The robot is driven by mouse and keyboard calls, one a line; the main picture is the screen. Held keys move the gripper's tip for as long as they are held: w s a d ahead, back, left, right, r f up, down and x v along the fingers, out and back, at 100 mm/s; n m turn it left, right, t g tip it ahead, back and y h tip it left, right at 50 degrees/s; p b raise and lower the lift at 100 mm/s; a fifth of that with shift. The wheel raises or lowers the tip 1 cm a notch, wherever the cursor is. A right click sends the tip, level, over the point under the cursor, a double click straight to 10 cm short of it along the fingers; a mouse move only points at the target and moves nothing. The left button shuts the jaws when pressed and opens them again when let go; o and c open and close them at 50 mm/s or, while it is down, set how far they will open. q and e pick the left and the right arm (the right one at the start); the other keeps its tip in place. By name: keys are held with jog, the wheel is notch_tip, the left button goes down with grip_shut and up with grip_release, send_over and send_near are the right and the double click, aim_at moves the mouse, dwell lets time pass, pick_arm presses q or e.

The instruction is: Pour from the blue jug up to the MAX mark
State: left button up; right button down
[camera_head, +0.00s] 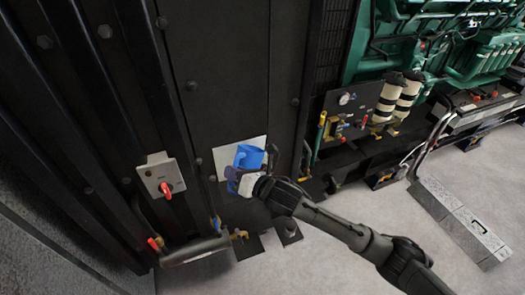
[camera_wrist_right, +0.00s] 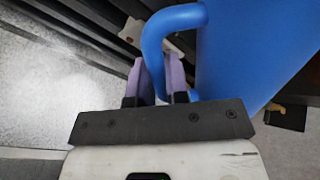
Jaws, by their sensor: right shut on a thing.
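The blue jug (camera_head: 249,156) is in front of a black cabinet wall in the head view, left of the middle. It fills the upper right of the right wrist view (camera_wrist_right: 245,45). My right gripper (camera_head: 236,174) is shut on the jug's handle. In the right wrist view its purple fingers (camera_wrist_right: 163,80) are at the curved handle (camera_wrist_right: 172,22). I cannot see inside the jug, and I cannot make out a MAX mark. My left gripper is in neither view.
A pale panel (camera_head: 222,158) is behind the jug. A grey box with a red switch (camera_head: 165,188) is on the black cabinet at left. A green engine (camera_head: 440,45) with two cream cylinders (camera_head: 398,98) stands at right. Grey floor (camera_head: 345,218) is open below.

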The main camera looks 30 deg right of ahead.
aim_at(237, 159)
jog(key=shift+w+d+r+m+p, duration=0.15)
jog(key=shift+d+r+m+p, duration=0.15)
jog(key=shift+r, duration=0.25)
jog(key=shift+w+d+r+m+p, duration=0.1)
jog(key=shift+r+m+p, duration=0.05)
jog(key=shift+r+m, duration=0.35)
jog(key=shift+w+d+r+m+p, duration=0.1)
jog(key=shift+d+r+m+p, duration=0.1)
jog(key=shift+r, duration=0.15)
jog(key=shift+w+d+r+m+p, duration=0.1)
jog(key=shift+r+p, duration=0.1)
jog(key=shift+r, duration=0.1)
jog(key=shift+w+d+r+m+g+y+p, duration=0.15)
jog(key=shift+r+m+g+y+p, duration=0.15)
jog(key=shift+r+m+g+p, duration=0.15)
jog(key=shift+d+r+m, duration=0.2)
jog(key=shift+r+m, duration=0.05)
jog(key=shift+r, duration=0.15)
jog(key=shift+w+d+r+m+p, duration=0.2)
jog(key=shift+r+m+p, duration=0.15)
jog(key=shift+p, duration=0.2)
jog(key=shift+d+r, duration=0.1)
jog(key=shift+r, duration=0.1)
jog(key=shift+w+d+r+m+p, duration=0.1)
jog(key=shift+w+r+m+p, duration=0.1)
jog(key=shift+m+p, duration=0.1)
dwell(0.6)
jog(key=shift+d+r, duration=0.2)
dwell(0.5)
